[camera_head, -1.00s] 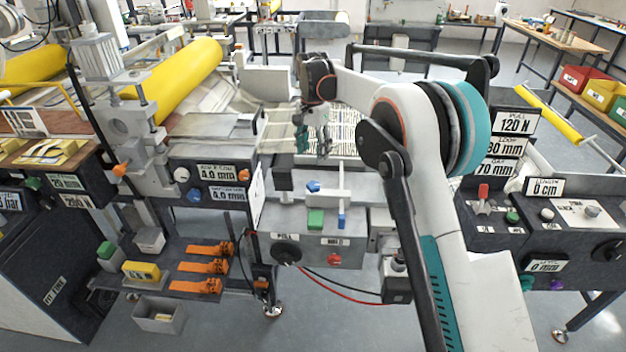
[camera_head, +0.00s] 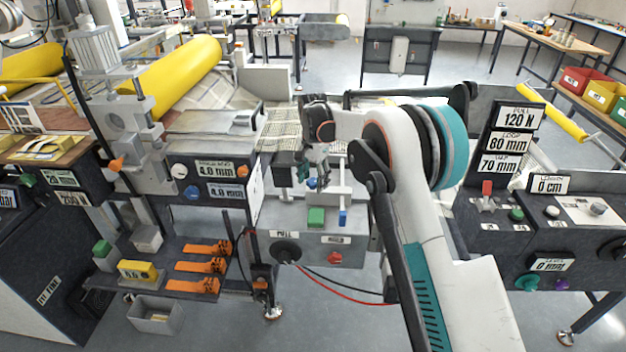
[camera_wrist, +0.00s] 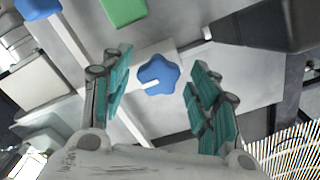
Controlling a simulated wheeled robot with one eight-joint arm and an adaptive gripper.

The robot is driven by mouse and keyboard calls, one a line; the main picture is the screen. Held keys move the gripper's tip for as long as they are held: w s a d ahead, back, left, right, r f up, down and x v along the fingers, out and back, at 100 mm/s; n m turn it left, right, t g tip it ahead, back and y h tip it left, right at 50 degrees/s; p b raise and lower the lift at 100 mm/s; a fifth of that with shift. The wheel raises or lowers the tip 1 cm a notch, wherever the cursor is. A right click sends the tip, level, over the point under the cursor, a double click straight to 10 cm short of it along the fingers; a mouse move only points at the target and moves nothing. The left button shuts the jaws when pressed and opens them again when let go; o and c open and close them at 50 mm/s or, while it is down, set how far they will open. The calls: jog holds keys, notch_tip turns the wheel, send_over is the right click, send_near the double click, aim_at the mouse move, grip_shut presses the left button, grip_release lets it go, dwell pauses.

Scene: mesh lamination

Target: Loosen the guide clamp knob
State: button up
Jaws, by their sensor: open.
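In the head view a bit of blue (camera_head: 312,183) shows just under my fingers, mostly hidden. My gripper (camera_head: 317,172) points down over the machine's centre unit. In the wrist view its two teal-padded fingers (camera_wrist: 158,88) are spread apart, one on each side of the knob. A gap shows between the knob and each finger. Nothing is held.
A green block (camera_head: 316,216) and a blue handle (camera_head: 343,218) stand close in front of the knob. A dark block (camera_wrist: 270,25) on a rod lies beside it in the wrist view. White mesh (camera_wrist: 285,150) is at the lower right there.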

jog(key=c, duration=1.1)
jog(key=shift+o, duration=0.2)
jog(key=shift+n, duration=0.3)
jog(key=n+p, duration=0.1)
jog(key=n, duration=0.2)
jog(key=shift+r+n, duration=0.1)
jog(key=shift+n, duration=0.2)
jog(key=n+p, duration=0.1)
jog(key=n, duration=0.3)
jog(key=shift+d+n, duration=0.15)
jog(key=shift+n, duration=0.15)
jog(key=n, duration=0.4)
jog(key=shift+n, duration=0.3)
jog(key=shift+d+n+p, duration=0.15)
jog(key=shift+n+p, duration=0.25)
jog(key=shift+n, duration=1.8)
